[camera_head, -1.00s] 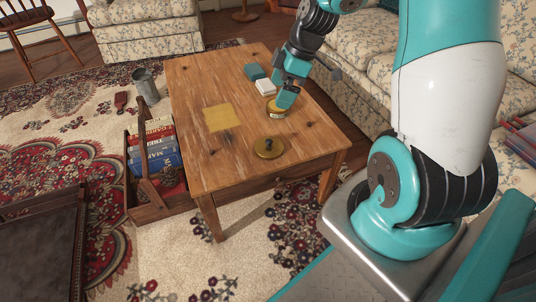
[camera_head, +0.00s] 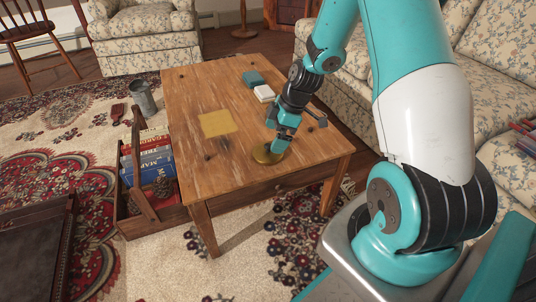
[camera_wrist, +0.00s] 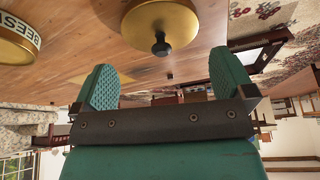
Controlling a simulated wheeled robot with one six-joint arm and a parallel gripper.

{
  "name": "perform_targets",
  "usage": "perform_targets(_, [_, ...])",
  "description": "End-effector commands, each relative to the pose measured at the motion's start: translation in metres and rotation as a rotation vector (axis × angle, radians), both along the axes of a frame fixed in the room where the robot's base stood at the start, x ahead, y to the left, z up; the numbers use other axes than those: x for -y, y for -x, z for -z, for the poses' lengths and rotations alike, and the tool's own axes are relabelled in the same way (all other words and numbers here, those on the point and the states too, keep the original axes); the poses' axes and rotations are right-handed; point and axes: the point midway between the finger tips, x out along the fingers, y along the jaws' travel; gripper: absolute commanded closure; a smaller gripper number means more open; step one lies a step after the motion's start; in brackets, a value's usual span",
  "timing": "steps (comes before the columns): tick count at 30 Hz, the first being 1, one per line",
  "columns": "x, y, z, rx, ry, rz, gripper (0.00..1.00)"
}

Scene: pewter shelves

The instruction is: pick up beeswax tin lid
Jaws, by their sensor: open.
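The beeswax tin lid (camera_head: 263,157), a round gold disc, lies flat on the wooden table near its front edge. The wrist view shows the lid (camera_wrist: 180,22) with its dark knob (camera_wrist: 160,45) pointing towards me. My gripper (camera_head: 277,148) is at the lid and hides part of it in the head view. In the wrist view my gripper (camera_wrist: 162,75) is open and empty, and the knob appears just beyond the fingertips, roughly midway between them. The gold beeswax tin (camera_wrist: 15,42) with a lettered pale band is at the wrist view's left edge; my arm hides most or all of it in the head view.
A yellow square (camera_head: 216,123) lies on the table (camera_head: 195,165). A wooden carrier of books (camera_head: 150,225) stands left, a floral sofa (camera_head: 345,85) right.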

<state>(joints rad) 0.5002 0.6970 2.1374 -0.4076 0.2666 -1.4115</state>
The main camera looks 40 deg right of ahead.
Motion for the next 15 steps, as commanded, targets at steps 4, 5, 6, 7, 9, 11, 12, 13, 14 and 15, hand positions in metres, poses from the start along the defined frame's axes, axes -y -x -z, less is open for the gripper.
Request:
perform_targets(4, [-0.009, -0.004, 0.024, -0.001, 0.0, -0.004, 0.0])
perform_targets(5, [-0.01, -0.004, 0.029, 0.0, 0.0, -0.003, 0.0])
perform_targets(6, [-0.013, -0.006, 0.034, -0.001, -0.001, -0.003, 0.0])
perform_targets(7, [-0.015, -0.006, 0.038, -0.002, -0.001, -0.003, 0.0])
perform_targets(9, [-0.017, -0.008, 0.044, -0.002, 0.0, -0.002, 0.0])
perform_targets(11, [-0.018, -0.009, 0.045, -0.001, 0.0, 0.0, 0.0])
perform_targets(12, [-0.018, -0.009, 0.045, 0.0, 0.0, 0.0, 0.0])
perform_targets(13, [-0.018, -0.009, 0.044, 0.0, 0.0, 0.0, 0.0])
perform_targets(14, [-0.018, -0.009, 0.043, 0.0, 0.0, 0.0, 0.0])
perform_targets(15, [-0.018, -0.009, 0.043, 0.0, 0.0, 0.0, 0.0])
